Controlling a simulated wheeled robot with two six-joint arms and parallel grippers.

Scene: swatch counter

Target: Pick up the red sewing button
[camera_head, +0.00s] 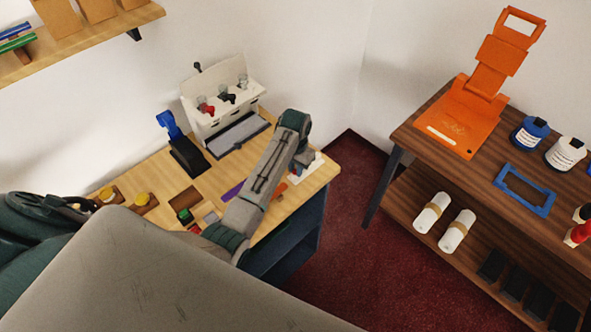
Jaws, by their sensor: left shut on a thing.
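My left arm comes in from the left and reaches over the light wooden counter (160,172). My left gripper (297,168) points down near the counter's right end, beside a small white item (310,165). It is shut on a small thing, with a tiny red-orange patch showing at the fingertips. This fits the red sewing button, but the arm and fingers hide most of it and its shape is too small to make out. I cannot tell whether it is clear of the counter. My right gripper is not in view.
A white dispenser (205,124) and a blue-and-black press (186,155) stand at the counter's back. An orange strip (280,190) and purple strip (232,190) lie near my arm. A dark wooden shelf table (425,128) stands right, across red carpet.

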